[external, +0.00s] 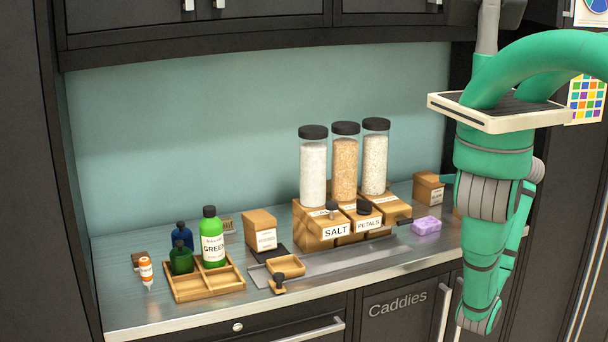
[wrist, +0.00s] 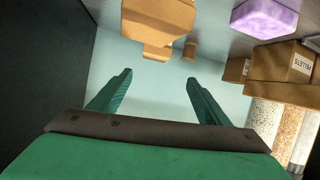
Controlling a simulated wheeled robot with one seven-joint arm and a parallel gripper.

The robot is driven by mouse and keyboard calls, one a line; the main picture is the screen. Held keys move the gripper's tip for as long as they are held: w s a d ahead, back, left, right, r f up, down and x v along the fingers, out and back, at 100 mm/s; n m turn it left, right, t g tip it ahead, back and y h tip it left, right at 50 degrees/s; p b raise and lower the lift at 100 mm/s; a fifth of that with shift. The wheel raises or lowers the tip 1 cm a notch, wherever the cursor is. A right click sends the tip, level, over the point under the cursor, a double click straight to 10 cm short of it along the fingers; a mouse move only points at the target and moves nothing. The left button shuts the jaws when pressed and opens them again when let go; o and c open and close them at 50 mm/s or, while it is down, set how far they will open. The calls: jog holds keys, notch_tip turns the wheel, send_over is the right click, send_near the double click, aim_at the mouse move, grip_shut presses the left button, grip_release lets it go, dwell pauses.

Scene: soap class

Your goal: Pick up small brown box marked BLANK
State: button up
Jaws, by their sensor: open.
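Two small brown boxes with white labels stand on the counter in the external view: one left of centre (external: 260,231) and one at the back right (external: 428,190). Their label words are too small to read, so I cannot tell which is marked BLANK. In the inverted wrist view, a brown box (wrist: 158,22) is close above my gripper (wrist: 158,78), with a smaller brown item (wrist: 190,51) beside it. My gripper is open, its two green fingers apart with nothing between them. In the external view my arm hides most of the gripper.
A purple soap bar (external: 426,226) lies left of my arm. Tall jars on wooden dispensers (external: 318,220) stand mid-counter. A wooden tray (external: 205,284) with a green bottle (external: 213,240) is at the left. A dark wall fills the wrist view's left side.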

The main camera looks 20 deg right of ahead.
aim_at(437, 178)
jog(key=shift+w+d+f+m+h, duration=0.1)
jog(key=shift+d+f+m+h, duration=0.25)
jog(key=shift+m, duration=0.25)
jog(key=shift+w+d+f, duration=0.15)
jog(key=shift+w+f, duration=0.05)
jog(key=shift+x, duration=5.2)
jog(key=c, duration=1.2)
